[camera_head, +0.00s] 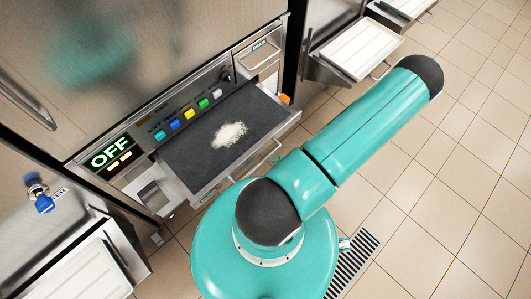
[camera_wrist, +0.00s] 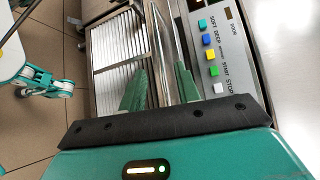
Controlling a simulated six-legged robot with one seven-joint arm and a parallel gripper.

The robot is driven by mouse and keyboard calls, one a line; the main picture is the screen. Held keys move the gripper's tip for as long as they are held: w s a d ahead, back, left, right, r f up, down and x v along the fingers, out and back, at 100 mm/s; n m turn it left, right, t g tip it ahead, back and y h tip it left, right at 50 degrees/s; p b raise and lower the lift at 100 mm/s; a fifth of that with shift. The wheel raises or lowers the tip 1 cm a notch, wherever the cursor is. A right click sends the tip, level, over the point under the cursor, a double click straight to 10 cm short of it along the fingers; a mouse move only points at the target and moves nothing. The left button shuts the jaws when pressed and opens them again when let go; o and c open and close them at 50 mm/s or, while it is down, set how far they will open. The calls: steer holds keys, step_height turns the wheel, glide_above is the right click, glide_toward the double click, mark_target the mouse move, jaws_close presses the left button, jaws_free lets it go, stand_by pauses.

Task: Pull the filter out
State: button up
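A louvered silver panel (camera_wrist: 120,55), which looks like the filter, is on the machine's front in the wrist view. My gripper (camera_wrist: 160,80) shows its two green fingers apart, with a thin silver bar (camera_wrist: 160,35) running up between them. I cannot tell whether either finger touches the bar. In the head view my gripper is out of sight. There a dark, flat, metal-rimmed surface (camera_head: 195,152) with a heap of white powder (camera_head: 229,134) juts out below the control panel. A silver handle (camera_head: 263,158) shows at its front, partly hidden by my arm.
The control panel (camera_wrist: 212,55) with several coloured buttons is close on the right in the wrist view. White trays (camera_head: 356,48) stand at neighbouring machines. Tiled floor (camera_head: 440,170) on the right is open, with a drain grate (camera_head: 353,264).

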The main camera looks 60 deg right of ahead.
steer(key=v, duration=0.6)
steer(key=shift+s, duration=0.15)
steer(key=shift+d+r, duration=0.1)
steer(key=shift+d, duration=0.05)
